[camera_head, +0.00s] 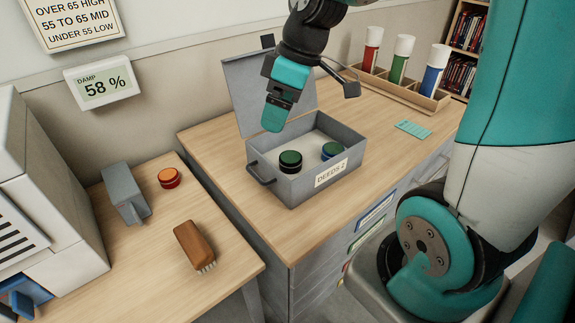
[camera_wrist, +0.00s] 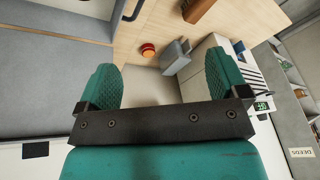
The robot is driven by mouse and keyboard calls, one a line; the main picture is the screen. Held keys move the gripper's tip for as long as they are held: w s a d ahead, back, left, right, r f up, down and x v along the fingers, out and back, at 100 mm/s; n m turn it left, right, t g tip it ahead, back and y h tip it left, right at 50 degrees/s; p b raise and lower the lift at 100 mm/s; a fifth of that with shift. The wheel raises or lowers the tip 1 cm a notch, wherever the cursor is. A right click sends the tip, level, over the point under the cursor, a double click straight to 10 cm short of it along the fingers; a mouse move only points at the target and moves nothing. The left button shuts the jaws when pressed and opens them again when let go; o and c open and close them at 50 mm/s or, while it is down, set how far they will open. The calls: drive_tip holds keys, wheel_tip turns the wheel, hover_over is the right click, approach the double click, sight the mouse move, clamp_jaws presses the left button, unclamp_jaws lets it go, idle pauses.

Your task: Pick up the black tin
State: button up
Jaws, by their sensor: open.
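The black tin (camera_head: 290,162) has a green top and stands inside the open grey metal box (camera_head: 287,192) labelled "DEEDS 2". My gripper (camera_head: 273,124) hangs above the left rear part of the box, in front of the raised lid, apart from both tins. In the wrist view the two teal fingers of my gripper (camera_wrist: 165,82) are spread wide with nothing between them. I cannot make out the black tin in the wrist view.
The box's raised lid (camera_head: 245,92) stands behind my gripper. A wooden rack (camera_head: 398,91) holds coloured tubes at the back right. A red tin with an orange top (camera_head: 169,179), a grey holder (camera_head: 124,192) and a brush (camera_head: 193,245) occupy the left table.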

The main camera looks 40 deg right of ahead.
approach(291, 157)
drive_tip(key=shift+n+h, duration=0.3)
drive_tip(key=shift+h, duration=0.1)
drive_tip(key=x, duration=0.4)
drive_tip(key=shift+s+a, duration=0.15)
drive_tip(key=shift+a, duration=0.15)
drive_tip(key=shift+x, duration=3.05)
drive_tip(key=shift+a, duration=0.1)
drive_tip(key=shift+r, duration=0.1)
drive_tip(key=c, duration=1)
